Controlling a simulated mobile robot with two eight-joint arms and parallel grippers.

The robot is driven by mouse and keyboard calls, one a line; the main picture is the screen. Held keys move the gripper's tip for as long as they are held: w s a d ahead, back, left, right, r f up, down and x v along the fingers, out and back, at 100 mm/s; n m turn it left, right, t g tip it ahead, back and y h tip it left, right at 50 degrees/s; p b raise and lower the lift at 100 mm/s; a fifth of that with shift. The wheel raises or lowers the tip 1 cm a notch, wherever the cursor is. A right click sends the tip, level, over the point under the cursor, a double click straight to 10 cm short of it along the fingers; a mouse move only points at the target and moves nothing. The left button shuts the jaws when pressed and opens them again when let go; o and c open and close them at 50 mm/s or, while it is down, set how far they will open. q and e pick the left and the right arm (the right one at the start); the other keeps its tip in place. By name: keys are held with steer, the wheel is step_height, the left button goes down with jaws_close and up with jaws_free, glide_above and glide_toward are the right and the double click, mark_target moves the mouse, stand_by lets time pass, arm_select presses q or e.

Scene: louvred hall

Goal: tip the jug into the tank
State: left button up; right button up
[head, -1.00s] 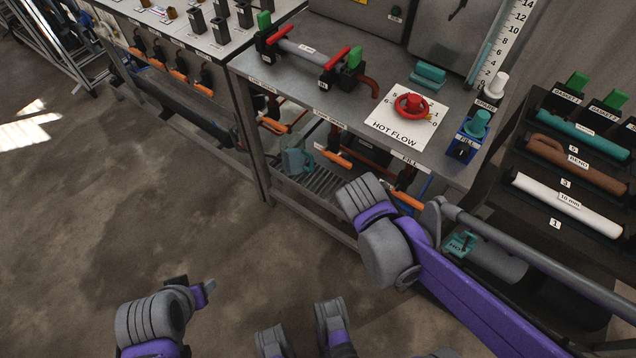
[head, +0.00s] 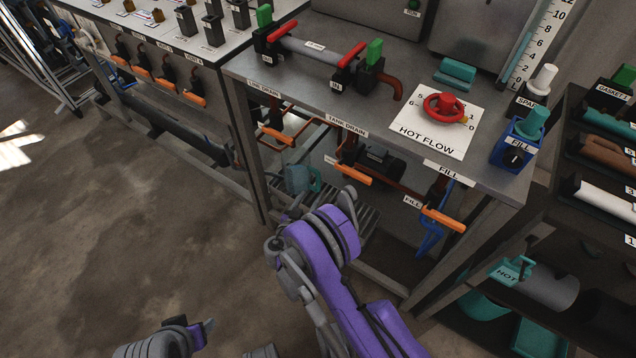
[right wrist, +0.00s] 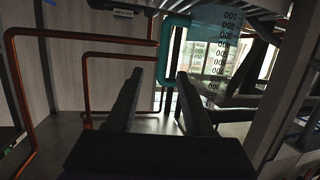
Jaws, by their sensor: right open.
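The jug (head: 300,178) is a see-through teal-grey vessel on the slatted lower shelf under the bench. In the right wrist view the jug (right wrist: 212,45) shows dark volume marks and a teal handle (right wrist: 167,55). My right gripper (right wrist: 158,75) is open, its two fingers pointing at the handle, which shows between and beyond their tips. I see nothing held. In the head view my right gripper (head: 347,200) is just right of the jug, partly hidden by its own arm. The tank's body I cannot make out for sure; a level scale (head: 540,50) stands at the back right. My left gripper (head: 200,332) barely shows at the bottom.
Orange-handled valves (head: 348,173) and copper pipes (right wrist: 100,57) crowd the space under the bench top. A dark rack (head: 590,215) stands at right. The floor at left is clear.

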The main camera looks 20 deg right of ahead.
mark_target(317, 183)
steer(key=x, duration=0.2)
steer(key=b+x, duration=0.1)
steer(key=x, duration=0.2)
steer(key=f+x, duration=0.1)
steer(key=x, duration=0.2)
steer(key=shift+w+a, duration=0.15)
steer(key=shift+a, duration=0.05)
steer(key=shift+b+x, duration=0.4)
steer(key=shift+x, duration=0.5)
steer(key=shift+r, duration=0.1)
jaws_close()
stand_by(0.7)
steer(key=shift+r, duration=0.1)
stand_by(0.3)
